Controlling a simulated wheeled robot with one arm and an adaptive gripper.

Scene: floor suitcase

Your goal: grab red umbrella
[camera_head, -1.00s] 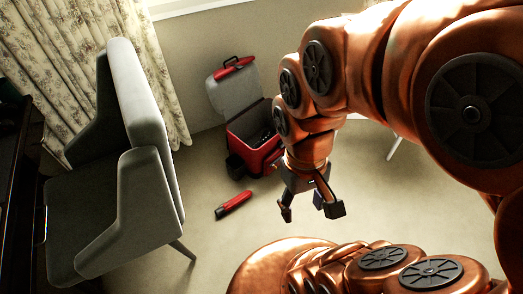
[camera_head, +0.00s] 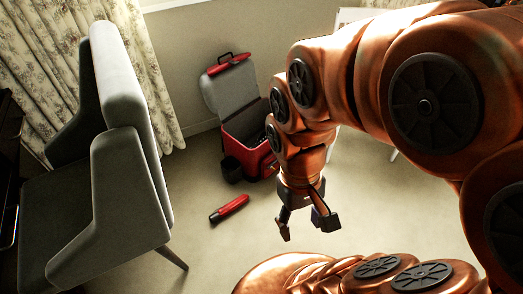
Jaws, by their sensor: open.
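A red umbrella (camera_head: 231,208) with a dark end lies on the pale floor, in front of the open suitcase and to the left of my gripper. My gripper (camera_head: 308,229) points down, open and empty, with its dark fingertips spread apart. It is apart from the umbrella, to its right in the picture. A red suitcase (camera_head: 262,160) stands open behind, its grey-lined lid leaning up against the wall side. The suitcase's right part is hidden behind my arm.
A grey armchair (camera_head: 120,190) stands at the left, one leg reaching toward the umbrella. Flowered curtains (camera_head: 150,85) hang behind. Floor around the umbrella is clear.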

